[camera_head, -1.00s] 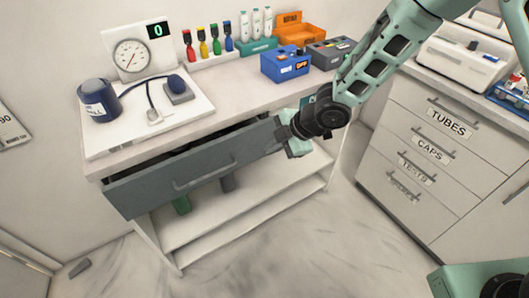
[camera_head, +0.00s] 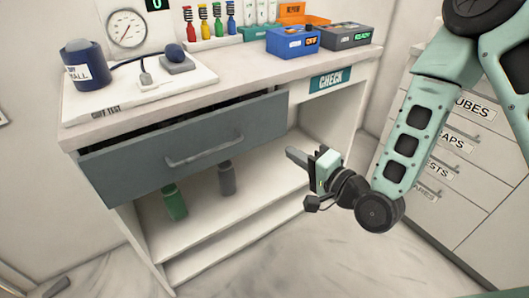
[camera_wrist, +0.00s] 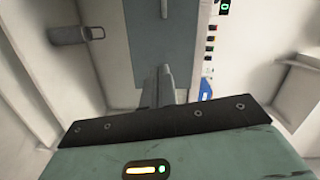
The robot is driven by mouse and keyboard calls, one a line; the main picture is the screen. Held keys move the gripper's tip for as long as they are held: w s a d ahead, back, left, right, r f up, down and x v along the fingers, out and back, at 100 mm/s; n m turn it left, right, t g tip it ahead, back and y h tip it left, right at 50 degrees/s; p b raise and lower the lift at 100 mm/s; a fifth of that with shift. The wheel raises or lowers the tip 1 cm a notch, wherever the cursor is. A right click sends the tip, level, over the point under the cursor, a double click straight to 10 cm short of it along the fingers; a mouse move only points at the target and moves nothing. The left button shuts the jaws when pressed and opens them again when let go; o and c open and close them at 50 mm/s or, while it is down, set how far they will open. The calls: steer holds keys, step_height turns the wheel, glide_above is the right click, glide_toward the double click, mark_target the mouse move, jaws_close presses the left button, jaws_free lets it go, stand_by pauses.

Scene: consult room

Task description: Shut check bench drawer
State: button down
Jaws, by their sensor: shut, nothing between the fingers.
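The check bench drawer (camera_head: 130,174) has a grey front with a bar handle (camera_head: 200,148). It stands partly pulled out, with a dark gap showing above its front. My gripper (camera_head: 292,153) is shut and empty, right of the drawer front and apart from it in the head view, near the open shelf space. In the wrist view the closed fingers (camera_wrist: 162,75) point toward the grey drawer front (camera_wrist: 155,45), with part of the handle at the top edge. The CHECK label (camera_head: 330,80) is on the bench's right part.
Green (camera_head: 174,202) and grey (camera_head: 227,179) bottles stand on the shelf below. A labelled drawer cabinet (camera_head: 470,165) is at right.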

steer(key=d+f+m+t+h, duration=0.1)
steer(key=d+m+t, duration=0.1)
steer(key=m, duration=0.1)
glide_toward(264, 123)
steer(key=shift+m+h, duration=0.4)
steer(key=x, duration=0.5)
steer(key=shift+w+a+r, duration=0.15)
steer(key=shift+w+a, duration=0.1)
steer(key=shift+a, duration=0.1)
steer(key=shift+w+a, duration=0.25)
steer(key=shift+w, duration=0.2)
steer(key=b+x, duration=0.1)
steer(key=x, duration=0.3)
steer(key=shift+w+a, duration=0.1)
steer(key=shift+w, duration=0.05)
steer(key=shift+w+r, duration=0.15)
steer(key=shift+w, duration=0.05)
steer(key=shift+a, duration=0.1)
steer(key=shift+s, duration=0.1)
